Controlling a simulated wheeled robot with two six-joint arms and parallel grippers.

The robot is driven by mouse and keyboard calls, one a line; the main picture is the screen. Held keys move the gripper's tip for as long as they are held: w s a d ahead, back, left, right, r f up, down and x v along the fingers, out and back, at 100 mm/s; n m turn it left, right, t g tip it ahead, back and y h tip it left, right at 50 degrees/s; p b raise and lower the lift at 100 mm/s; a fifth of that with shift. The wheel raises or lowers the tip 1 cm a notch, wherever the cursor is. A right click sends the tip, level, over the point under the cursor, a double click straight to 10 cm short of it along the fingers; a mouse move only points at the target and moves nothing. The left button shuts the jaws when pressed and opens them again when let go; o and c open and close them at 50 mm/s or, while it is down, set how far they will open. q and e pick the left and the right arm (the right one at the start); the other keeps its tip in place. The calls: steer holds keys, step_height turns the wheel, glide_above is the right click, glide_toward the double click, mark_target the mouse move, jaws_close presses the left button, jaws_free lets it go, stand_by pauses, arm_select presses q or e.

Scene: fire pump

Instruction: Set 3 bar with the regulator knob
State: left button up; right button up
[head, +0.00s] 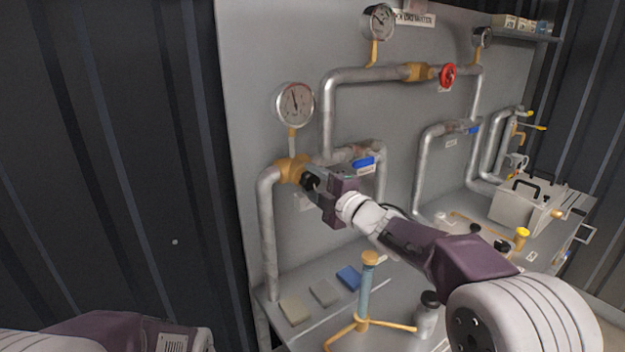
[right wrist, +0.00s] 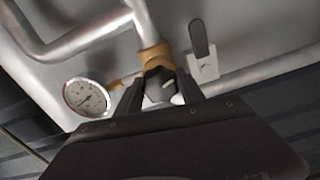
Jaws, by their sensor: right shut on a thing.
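The regulator knob (head: 308,181) is black and sits on the brass regulator body (head: 290,169) at the left of the panel. My right gripper (head: 314,184) is shut on it. In the right wrist view, the knob (right wrist: 158,84) lies between the two dark fingers of my right gripper (right wrist: 160,92). The round gauge (head: 295,104) stands above the regulator; its needle points roughly up, slightly left. It also shows in the right wrist view (right wrist: 87,97). The scale is too small to read. Part of my left arm shows at the bottom left, but its gripper is out of view.
A blue lever valve (head: 364,164) lies just right of the regulator, and a red handwheel (head: 448,76) is higher up. On the bench are sponge-like blocks (head: 323,292), a stand with orange feet (head: 366,300), a bottle (head: 427,316) and a grey case (head: 522,200).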

steer(key=shift+f+m, duration=0.1)
steer(key=shift+m, duration=0.2)
steer(key=o, duration=1.4)
steer(key=shift+c, duration=0.2)
steer(key=shift+f, duration=0.1)
